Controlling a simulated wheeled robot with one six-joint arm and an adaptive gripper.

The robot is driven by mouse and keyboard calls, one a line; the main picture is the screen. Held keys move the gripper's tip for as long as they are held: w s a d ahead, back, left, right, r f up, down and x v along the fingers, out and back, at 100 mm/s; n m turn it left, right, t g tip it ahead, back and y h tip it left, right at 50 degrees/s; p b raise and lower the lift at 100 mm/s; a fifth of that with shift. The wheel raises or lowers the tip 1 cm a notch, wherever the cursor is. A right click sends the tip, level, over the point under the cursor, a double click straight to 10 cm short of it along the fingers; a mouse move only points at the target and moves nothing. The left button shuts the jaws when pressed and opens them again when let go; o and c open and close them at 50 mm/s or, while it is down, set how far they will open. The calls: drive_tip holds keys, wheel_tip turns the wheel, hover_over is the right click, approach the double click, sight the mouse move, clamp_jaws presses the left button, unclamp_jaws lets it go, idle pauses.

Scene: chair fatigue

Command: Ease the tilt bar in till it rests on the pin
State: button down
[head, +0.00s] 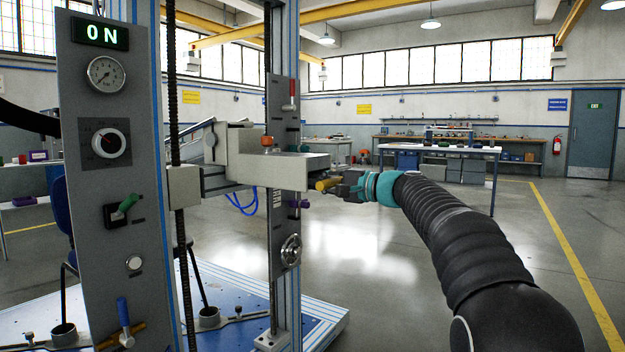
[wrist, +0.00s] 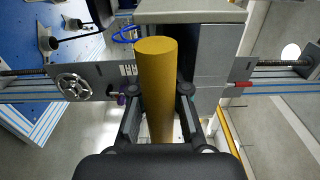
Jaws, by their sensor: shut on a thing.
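My gripper (wrist: 160,100) is shut on a yellow cylindrical bar (wrist: 156,70), which I take to be the tilt bar. In the wrist view the bar runs up between the two fingers, its round end near the grey carriage block. In the head view the yellow bar end (head: 325,184) shows at the gripper (head: 345,187), beside the lower right end of the light grey carriage (head: 275,172). I cannot tell whether the bar touches the carriage. A small purple part (head: 299,204) sits just below on the upright plate; I cannot tell if it is the pin.
A control panel (head: 112,200) with a gauge, a dial, a green switch and a lit ON sign stands at the left. A handwheel (head: 291,250) and a red lever (head: 291,95) are on the upright plate. A blue base plate (head: 230,320) lies below. Open floor lies right.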

drive_tip(key=shift+d, duration=0.1)
drive_tip(key=c, duration=1.2)
unclamp_jaws()
drive_tip(key=shift+o, duration=0.2)
drive_tip(key=v, duration=0.8)
drive_tip(key=shift+w+d+f, duration=0.1)
drive_tip(key=shift+d, duration=0.05)
